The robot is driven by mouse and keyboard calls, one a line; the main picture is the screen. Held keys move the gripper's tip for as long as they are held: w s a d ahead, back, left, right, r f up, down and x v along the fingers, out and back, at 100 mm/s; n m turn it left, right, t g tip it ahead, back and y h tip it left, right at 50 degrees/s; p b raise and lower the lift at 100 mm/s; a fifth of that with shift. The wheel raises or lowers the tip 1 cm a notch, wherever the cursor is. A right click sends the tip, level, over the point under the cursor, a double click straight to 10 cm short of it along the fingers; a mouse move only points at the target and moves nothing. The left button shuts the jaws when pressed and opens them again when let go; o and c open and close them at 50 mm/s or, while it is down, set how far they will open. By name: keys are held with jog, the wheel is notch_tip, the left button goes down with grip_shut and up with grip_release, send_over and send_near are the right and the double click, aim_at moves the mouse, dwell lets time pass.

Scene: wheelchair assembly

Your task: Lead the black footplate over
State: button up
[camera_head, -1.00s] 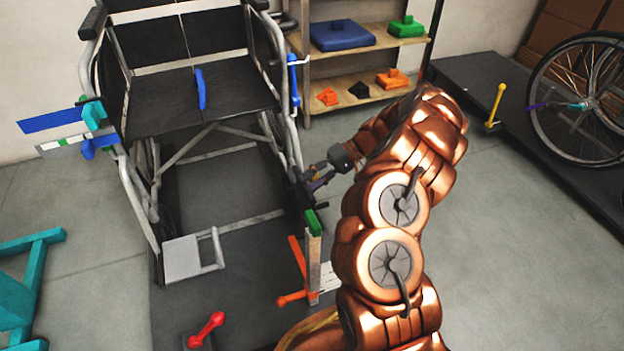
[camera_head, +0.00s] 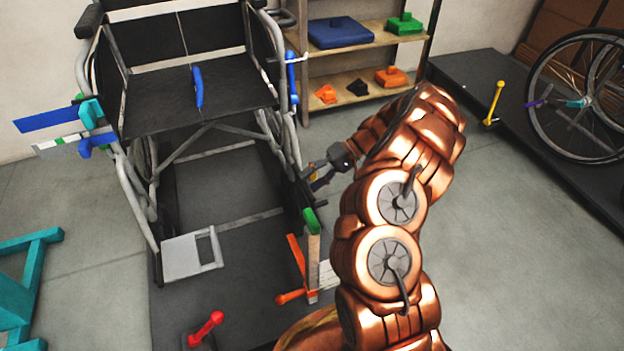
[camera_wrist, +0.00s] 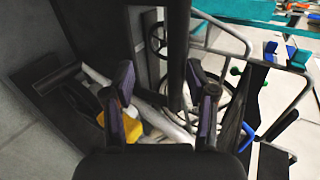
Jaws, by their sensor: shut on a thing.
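My gripper (camera_head: 313,178) is beside the wheelchair's front frame on the right. In the wrist view its two purple-and-black fingers (camera_wrist: 161,100) stand apart, with a silver tube and a yellow part between or behind them. A small dark piece (camera_head: 306,192) at the jaws, against the frame, appears to be the black footplate; it is seen nearly edge-on and partly hidden by the jaws. The wheelchair (camera_head: 195,105) stands on a dark mat. Its other footplate, pale grey (camera_head: 188,257), lies low at the front left.
An upright post with a green top (camera_head: 311,222) and an orange handle (camera_head: 290,297) stand just below my gripper. A red handle (camera_head: 206,328) is at the front. A shelf (camera_head: 345,82) stands behind. Floor is open right of my arm.

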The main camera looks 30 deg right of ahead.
jog(key=shift+d, duration=0.1)
dwell(0.3)
jog(key=w+v, duration=0.1)
jog(key=v, duration=1)
jog(key=shift+s+d+r, duration=0.3)
jog(key=shift+s+d, duration=0.05)
jog(key=shift+s, duration=0.2)
